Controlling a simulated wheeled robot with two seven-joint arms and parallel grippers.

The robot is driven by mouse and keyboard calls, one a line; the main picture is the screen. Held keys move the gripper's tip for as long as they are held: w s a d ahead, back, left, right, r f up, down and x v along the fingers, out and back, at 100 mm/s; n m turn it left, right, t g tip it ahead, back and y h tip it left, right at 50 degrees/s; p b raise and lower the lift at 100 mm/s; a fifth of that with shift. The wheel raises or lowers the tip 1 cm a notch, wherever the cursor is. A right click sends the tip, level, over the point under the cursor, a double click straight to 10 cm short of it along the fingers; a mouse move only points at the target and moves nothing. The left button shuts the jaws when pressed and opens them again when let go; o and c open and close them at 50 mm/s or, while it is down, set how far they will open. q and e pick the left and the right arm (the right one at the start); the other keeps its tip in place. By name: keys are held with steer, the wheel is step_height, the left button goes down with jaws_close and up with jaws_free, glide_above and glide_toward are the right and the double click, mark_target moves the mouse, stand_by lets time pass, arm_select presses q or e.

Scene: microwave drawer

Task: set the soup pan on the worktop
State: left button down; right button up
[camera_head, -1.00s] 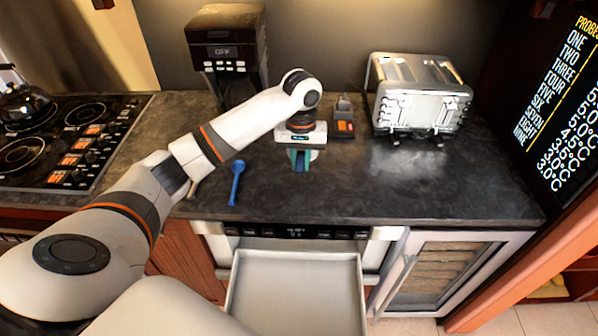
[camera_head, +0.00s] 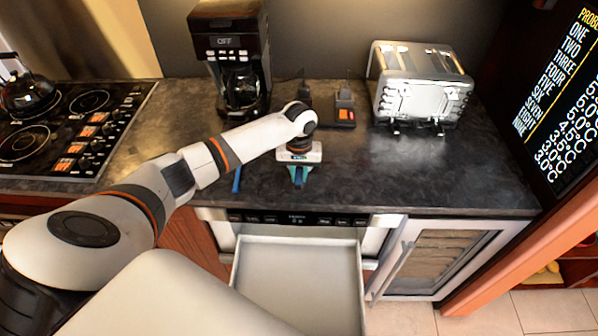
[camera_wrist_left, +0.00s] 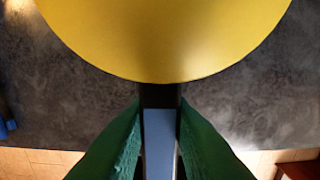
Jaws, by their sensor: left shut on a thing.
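My left gripper (camera_head: 300,178) points down over the worktop (camera_head: 420,175), close to its front edge. In the left wrist view its green fingers (camera_wrist_left: 160,150) are shut on a narrow grey handle. The handle joins a round yellow surface at the top of that view, which I take to be the soup pan (camera_wrist_left: 165,35) seen from above. In the head view the pan is hidden by my gripper and wrist. Whether its base touches the worktop I cannot tell. My right gripper is not in view.
The microwave drawer (camera_head: 297,245) is open below and looks empty. A blue utensil (camera_head: 237,180) lies left of my gripper. A coffee maker (camera_head: 230,40), a small device (camera_head: 344,108) and a toaster (camera_head: 420,85) stand behind. The worktop's right side is clear; a hob (camera_head: 70,125) is left.

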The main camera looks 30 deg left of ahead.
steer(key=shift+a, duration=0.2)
arm_select(q)
steer(key=c, duration=1.3)
jaws_free()
steer(key=shift+f, duration=0.1)
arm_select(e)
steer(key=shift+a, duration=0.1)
arm_select(q)
step_height(320, 180, up, 12)
steer(key=shift+r+b, duration=0.2)
steer(key=shift+b, duration=0.85)
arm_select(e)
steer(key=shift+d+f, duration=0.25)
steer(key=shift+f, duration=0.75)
arm_select(q)
steer(key=shift+f, duration=0.1)
